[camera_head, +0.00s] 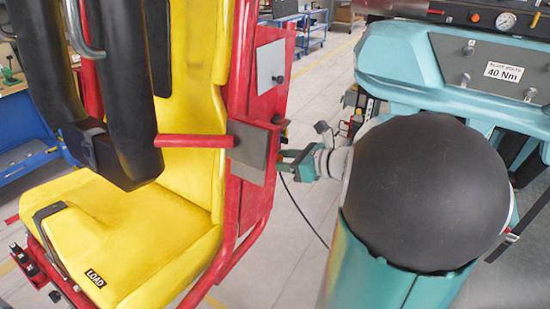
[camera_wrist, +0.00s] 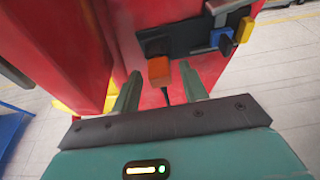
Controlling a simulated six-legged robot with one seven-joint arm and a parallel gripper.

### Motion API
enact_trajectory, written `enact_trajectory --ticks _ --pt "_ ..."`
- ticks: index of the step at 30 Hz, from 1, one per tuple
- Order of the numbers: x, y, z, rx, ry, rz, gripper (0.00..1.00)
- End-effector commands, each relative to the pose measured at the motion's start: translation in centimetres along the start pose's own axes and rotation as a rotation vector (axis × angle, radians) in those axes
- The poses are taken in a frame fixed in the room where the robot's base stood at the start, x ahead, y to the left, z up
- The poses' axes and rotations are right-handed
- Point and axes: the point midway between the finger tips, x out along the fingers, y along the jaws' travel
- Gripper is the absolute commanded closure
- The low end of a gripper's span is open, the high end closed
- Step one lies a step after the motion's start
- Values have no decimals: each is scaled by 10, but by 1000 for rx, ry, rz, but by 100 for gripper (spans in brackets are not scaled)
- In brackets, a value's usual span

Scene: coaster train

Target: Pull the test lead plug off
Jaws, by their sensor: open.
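An orange plug (camera_wrist: 158,72), likely the test lead plug, sits at a dark socket block (camera_wrist: 180,38) on the red seat frame. A dark lead drops from its lower end. My gripper (camera_wrist: 160,78) is open, with one finger on each side of the plug; I cannot tell whether they touch it. In the head view my gripper (camera_head: 286,164) is beside the red frame (camera_head: 265,190), and the black lead (camera_head: 302,213) hangs below it to the floor. The plug itself cannot be made out there.
A blue connector (camera_wrist: 222,38) and a yellow one (camera_wrist: 245,29) are on the same block, to the right. The yellow seat (camera_head: 130,220) with its black restraint (camera_head: 125,90) stands left.

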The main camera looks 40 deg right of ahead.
Motion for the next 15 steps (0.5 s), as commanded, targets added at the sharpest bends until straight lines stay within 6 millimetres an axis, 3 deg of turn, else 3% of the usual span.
enact_trajectory --ticks 5,11,12,15 --pt "0 0 0 0 0 -1 56" --pt "-1 0 0 0 0 -1 96" --pt "-1 0 0 0 0 -1 100" --pt "-1 0 0 0 0 -1 100"
